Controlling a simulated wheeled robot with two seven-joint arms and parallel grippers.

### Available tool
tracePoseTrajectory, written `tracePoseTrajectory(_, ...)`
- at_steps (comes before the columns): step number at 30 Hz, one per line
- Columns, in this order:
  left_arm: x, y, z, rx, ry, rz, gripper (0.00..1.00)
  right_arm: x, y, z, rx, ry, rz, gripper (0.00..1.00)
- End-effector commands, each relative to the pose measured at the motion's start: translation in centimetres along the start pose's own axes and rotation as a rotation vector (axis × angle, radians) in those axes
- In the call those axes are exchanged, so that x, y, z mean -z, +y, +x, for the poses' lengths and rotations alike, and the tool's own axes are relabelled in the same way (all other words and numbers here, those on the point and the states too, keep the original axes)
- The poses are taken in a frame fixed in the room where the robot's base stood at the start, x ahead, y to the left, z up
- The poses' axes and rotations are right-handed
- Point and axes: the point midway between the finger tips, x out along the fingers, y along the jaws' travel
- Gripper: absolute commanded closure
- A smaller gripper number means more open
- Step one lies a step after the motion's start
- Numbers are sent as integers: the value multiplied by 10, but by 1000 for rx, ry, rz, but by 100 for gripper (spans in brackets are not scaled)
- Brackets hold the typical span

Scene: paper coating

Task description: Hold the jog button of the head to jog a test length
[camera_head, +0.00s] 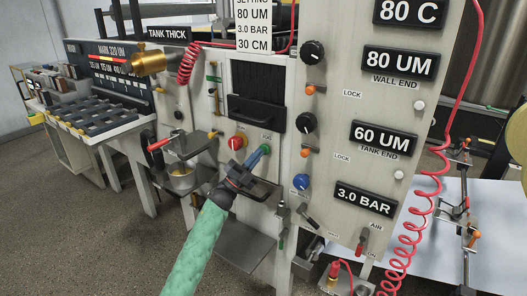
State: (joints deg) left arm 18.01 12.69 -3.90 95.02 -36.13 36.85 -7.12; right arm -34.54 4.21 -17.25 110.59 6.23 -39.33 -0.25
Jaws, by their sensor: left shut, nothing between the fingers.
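The coating head is a light grey panel machine with a dark slotted window (256,108). My left gripper comes up from the bottom on a green-sleeved arm. My right gripper is not in view.
A red coiled hose (405,235) hangs at right. A brass cylinder (150,62) juts out at left. Grey floor is open at lower left.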

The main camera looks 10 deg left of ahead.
Motion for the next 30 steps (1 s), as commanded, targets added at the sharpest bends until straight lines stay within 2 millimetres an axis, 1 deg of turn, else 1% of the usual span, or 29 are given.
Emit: tracePoseTrajectory(30, -5, 5, 6, 0, 0, 0, 100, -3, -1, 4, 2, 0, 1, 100)
